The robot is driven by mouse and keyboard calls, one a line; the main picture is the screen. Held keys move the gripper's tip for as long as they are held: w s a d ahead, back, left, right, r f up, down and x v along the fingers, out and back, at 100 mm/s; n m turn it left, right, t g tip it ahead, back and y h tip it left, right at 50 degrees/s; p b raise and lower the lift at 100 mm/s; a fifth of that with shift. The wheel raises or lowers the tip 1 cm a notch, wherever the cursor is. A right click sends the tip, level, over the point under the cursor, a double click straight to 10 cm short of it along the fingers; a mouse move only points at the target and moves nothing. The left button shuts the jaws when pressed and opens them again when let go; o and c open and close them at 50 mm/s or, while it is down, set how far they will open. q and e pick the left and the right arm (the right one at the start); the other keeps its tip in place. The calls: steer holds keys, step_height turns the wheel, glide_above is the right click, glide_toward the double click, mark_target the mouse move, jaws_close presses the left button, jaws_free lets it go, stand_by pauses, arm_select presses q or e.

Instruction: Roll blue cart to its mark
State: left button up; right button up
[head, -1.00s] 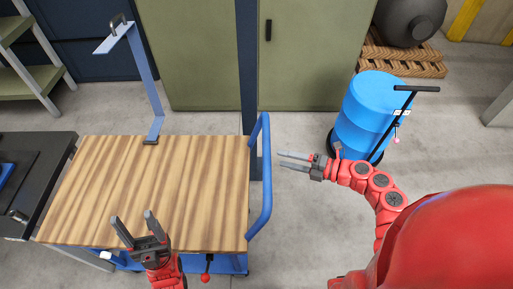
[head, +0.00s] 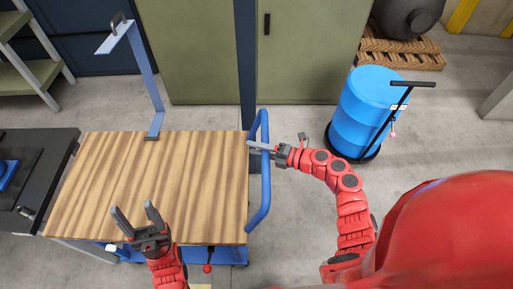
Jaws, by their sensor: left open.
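The blue cart has a wooden top (head: 190,175), and its blue tube handle (head: 265,190) stands at its right end. My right gripper (head: 258,147) is at the upper part of this handle, with its fingers pointing left across the tube. Whether the fingers are closed on the tube cannot be told. My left gripper (head: 138,218) is open and empty over the front left of the wooden top. The cart's wheels are hidden. No mark on the floor can be made out for certain.
A blue drum (head: 362,115) on a dolly stands at the right. A black-topped bench (head: 45,155) is close to the cart's left end. Green cabinets (head: 310,50) stand behind. A pale yellow patch (head: 201,287) shows at the bottom edge.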

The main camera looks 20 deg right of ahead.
jaws_close()
stand_by(1.1)
